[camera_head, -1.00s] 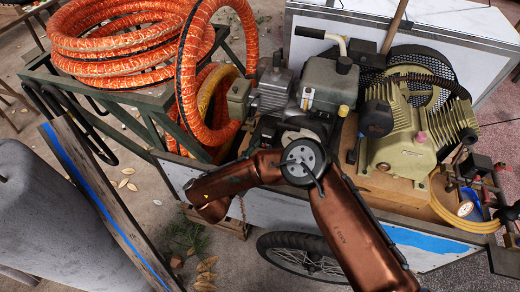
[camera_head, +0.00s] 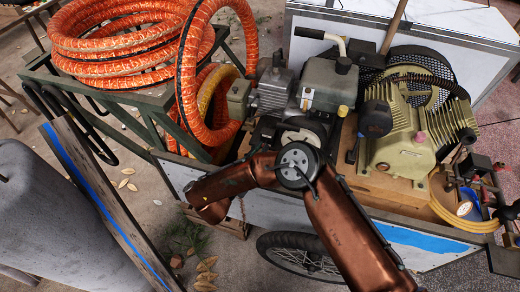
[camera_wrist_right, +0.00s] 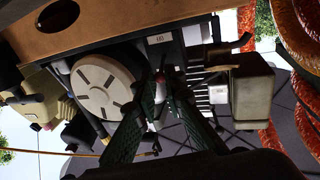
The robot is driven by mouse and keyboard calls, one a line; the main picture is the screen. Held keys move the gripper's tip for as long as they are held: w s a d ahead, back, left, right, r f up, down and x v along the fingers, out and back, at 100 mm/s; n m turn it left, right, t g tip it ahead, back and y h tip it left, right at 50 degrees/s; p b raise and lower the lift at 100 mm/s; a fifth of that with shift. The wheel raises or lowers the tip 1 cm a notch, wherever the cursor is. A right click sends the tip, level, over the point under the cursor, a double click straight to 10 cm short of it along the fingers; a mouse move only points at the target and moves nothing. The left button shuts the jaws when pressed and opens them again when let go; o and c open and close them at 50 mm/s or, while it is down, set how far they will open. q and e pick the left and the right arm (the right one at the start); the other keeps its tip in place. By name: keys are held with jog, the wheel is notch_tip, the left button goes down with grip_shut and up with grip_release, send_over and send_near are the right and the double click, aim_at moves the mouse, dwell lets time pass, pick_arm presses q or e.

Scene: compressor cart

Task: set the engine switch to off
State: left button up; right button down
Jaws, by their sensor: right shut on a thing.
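The engine (camera_head: 328,82) sits on the cart in the head view, grey with a round starter cover. In the right wrist view, that pale slotted round cover (camera_wrist_right: 103,86) lies just left of my right gripper (camera_wrist_right: 160,86). The gripper's dark green fingers converge and are shut on a small part with a red tip, which appears to be the engine switch (camera_wrist_right: 160,78). The fingers partly hide it, and its setting cannot be read. In the head view my copper right arm covers the gripper and the switch. My left gripper is not in view.
An olive compressor pump (camera_head: 398,135) stands right of the engine. Orange hose coils (camera_head: 125,40) lie on a green rack at left. A grey rounded body (camera_head: 50,220) is at lower left. The cart's side panel (camera_head: 440,248) runs below my arm.

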pick_arm(q)
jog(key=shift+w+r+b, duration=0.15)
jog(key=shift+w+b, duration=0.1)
jog(key=shift+b, duration=0.05)
pick_arm(e)
jog(key=shift+s+f+m+t+h, duration=0.1)
jog(key=shift+f+m+t+h, duration=0.6)
jog(key=shift+f+t+h, duration=0.5)
jog(key=shift+r, duration=0.15)
jog(key=c, duration=2)
grip_release()
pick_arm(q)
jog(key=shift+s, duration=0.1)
pick_arm(e)
jog(key=shift+a, duration=0.15)
jog(key=v, duration=0.7)
jog(key=shift+s, duration=0.15)
